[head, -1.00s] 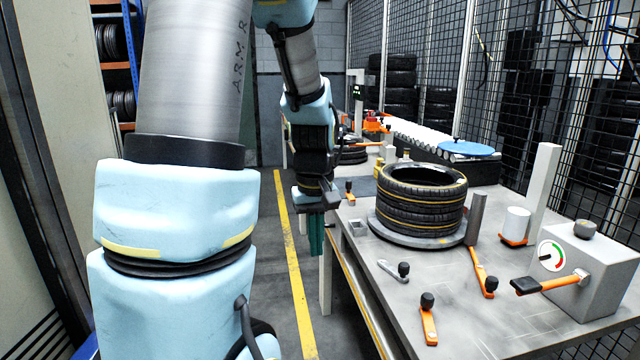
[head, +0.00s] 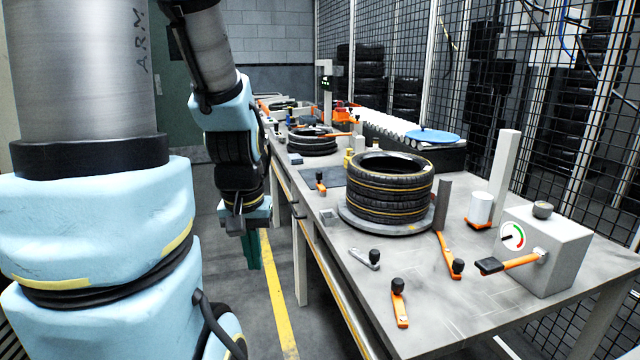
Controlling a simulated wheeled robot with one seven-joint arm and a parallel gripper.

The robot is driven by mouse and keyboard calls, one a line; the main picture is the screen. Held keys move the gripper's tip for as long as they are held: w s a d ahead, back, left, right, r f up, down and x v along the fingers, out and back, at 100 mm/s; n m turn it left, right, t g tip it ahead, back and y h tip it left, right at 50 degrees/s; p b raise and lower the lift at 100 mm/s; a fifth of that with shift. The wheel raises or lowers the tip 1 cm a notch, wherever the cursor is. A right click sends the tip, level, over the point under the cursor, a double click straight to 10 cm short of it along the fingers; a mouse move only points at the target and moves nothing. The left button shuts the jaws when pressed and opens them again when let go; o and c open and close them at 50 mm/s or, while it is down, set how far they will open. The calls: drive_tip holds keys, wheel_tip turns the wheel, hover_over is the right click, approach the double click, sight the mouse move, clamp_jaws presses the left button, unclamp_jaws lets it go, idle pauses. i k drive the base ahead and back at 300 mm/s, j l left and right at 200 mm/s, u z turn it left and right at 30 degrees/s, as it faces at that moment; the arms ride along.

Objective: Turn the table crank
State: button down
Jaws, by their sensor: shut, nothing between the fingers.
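Several crank-like handles are on the grey table (head: 455,318); I cannot tell which one is the table crank. An orange lever with a black knob (head: 399,305) lies nearer, and a longer orange lever (head: 447,256) is beside the grey post. An orange crank with a black grip (head: 511,263) sticks out of the grey gauge box (head: 552,250). My gripper (head: 252,262), with green fingers, hangs shut and empty left of the table, touching none of them.
A white cylinder (head: 481,209) and a tall pale post (head: 504,178) stand behind the gauge box. Farther back are a small orange lever (head: 320,184), another tyre stack (head: 313,143) and the roller conveyor (head: 394,125). The floor beside the table is clear, with a yellow line (head: 279,305).

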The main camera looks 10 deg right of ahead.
sight(319, 174)
drive_tip(key=i+u, duration=0.2)
drive_tip(key=i, duration=0.2)
drive_tip(key=i+l+u, duration=0.2)
drive_tip(key=i, duration=0.15)
drive_tip(key=i+l+u, duration=0.2)
drive_tip(key=i, duration=0.15)
